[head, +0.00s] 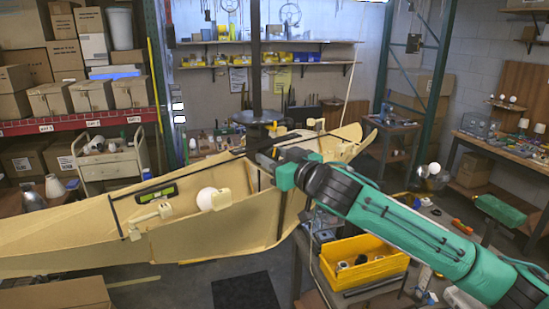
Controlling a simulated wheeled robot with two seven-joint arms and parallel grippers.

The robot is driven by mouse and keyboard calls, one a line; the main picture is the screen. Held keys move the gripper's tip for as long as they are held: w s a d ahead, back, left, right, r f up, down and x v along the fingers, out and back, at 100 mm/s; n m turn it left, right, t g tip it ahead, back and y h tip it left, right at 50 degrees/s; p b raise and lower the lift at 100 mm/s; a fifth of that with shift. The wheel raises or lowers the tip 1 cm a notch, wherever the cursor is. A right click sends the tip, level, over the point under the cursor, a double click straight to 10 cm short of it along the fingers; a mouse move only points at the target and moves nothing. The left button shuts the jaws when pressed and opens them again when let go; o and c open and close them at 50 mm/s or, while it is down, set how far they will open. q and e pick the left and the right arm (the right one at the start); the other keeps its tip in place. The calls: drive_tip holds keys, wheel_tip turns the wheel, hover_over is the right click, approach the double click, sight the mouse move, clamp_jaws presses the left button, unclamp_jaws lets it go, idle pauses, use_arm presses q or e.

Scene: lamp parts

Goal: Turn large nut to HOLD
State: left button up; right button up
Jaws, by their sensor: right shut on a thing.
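My right gripper (262,158) reaches in from the right on its teal and black arm. It is over the near-middle of the large cream boat-shaped body (190,240), near a dark upright post. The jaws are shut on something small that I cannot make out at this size. I cannot pick out the large nut or a HOLD mark; the gripper and wrist may cover them. My left gripper is out of view.
On the cream body are a white ball (206,199) and a green-black level (155,193). A yellow bin (364,262) with round parts stands below my right arm. A round metal table (258,116) is behind. A dark mat (245,291) lies on the floor.

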drive_tip(key=shift+n, duration=0.7)
drive_tip(key=o, duration=1)
drive_tip(key=shift+s+d+f+b, duration=0.15)
drive_tip(key=shift+s+d+b, duration=0.1)
drive_tip(key=shift+s+b, duration=0.1)
drive_tip(key=b+v, duration=0.6)
drive_tip(key=v, duration=0.7)
